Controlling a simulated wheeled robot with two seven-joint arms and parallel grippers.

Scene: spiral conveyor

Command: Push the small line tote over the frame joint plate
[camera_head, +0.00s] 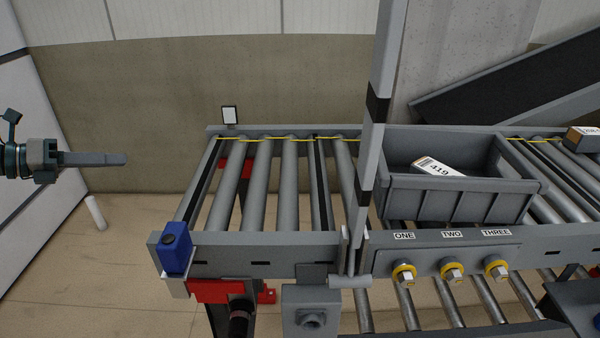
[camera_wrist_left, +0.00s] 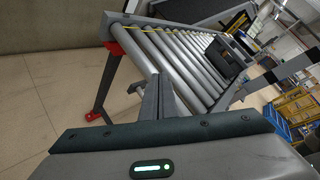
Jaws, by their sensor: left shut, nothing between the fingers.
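The small line tote (camera_head: 460,198) is a grey open bin standing on the rollers, right of the grey upright post. A box with a white label reading about "419" (camera_head: 437,167) lies in it. In the left wrist view the tote (camera_wrist_left: 229,58) shows as a dark bin farther along the rollers. My left gripper (camera_head: 125,160) is shut and empty, in the air left of the conveyor's end, well apart from the tote. Its fingers also show in the left wrist view (camera_wrist_left: 160,90). I cannot tell for sure which part is the frame joint plate. My right gripper is not in view.
The upright post (camera_head: 371,130) with black bands stands at the near rail between the bare rollers (camera_head: 260,185) and the tote. A blue box (camera_head: 174,250) sits on the near left corner. Another box (camera_head: 583,139) lies far right.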

